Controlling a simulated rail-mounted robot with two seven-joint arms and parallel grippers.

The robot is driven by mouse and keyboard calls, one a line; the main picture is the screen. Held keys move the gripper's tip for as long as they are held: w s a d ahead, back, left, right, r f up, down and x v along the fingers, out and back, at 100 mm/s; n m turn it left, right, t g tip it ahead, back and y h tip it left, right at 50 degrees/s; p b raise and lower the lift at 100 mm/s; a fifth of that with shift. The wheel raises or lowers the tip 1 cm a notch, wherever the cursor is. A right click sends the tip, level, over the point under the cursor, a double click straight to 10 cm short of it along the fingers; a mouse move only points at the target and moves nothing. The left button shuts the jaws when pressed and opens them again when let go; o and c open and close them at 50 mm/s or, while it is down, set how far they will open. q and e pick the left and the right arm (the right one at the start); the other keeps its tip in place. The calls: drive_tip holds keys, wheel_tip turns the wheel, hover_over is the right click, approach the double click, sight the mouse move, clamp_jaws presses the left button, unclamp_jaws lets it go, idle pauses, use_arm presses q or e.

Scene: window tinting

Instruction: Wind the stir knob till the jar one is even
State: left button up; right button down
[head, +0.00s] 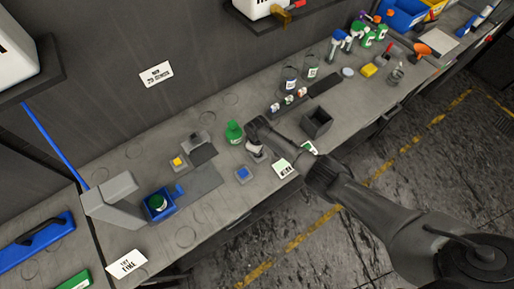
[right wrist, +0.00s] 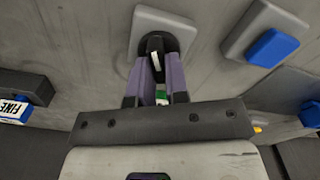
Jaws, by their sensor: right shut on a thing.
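My right gripper (right wrist: 160,84) is shut on the black stir knob (right wrist: 153,40), which stands on a pale grey square base (right wrist: 140,25). The knob's top carries a white mark. In the head view my right gripper (head: 256,148) reaches down over the knob's base, and the wrist hides most of the knob. A jar with a dark green top or content (head: 158,201) sits in a blue holder (head: 153,213) beside a grey angled stand. I cannot tell how even its content is. My left gripper is not in view.
A blue button (head: 243,173) on a grey base sits close to the gripper; it also shows in the right wrist view (right wrist: 272,48). A green bottle (head: 234,132) stands just behind. A dark open box (head: 316,122) and small cards are to the right.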

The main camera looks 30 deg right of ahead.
drive_tip(key=m, duration=0.3)
drive_tip(key=shift+w+r+m+p, duration=0.1)
drive_tip(key=shift+r+m+p, duration=0.1)
drive_tip(key=shift+m+p, duration=0.2)
drive_tip(key=m, duration=0.3)
drive_tip(key=shift+m+p, duration=0.3)
drive_tip(key=shift+p, duration=0.05)
drive_tip(key=m+p, duration=0.1)
drive_tip(key=m, duration=0.5)
drive_tip(key=shift+d, duration=0.2)
drive_tip(key=m, duration=0.6)
drive_tip(key=shift+f+m, duration=0.1)
drive_tip(key=shift+m, duration=0.3)
drive_tip(key=m, duration=0.5)
drive_tip(key=shift+s+d+m+p, duration=0.1)
drive_tip(key=shift+s+m+p, duration=0.2)
drive_tip(key=shift+m+p, duration=0.1)
drive_tip(key=c, duration=1.1)
unclamp_jaws()
drive_tip(key=shift+f, duration=0.1)
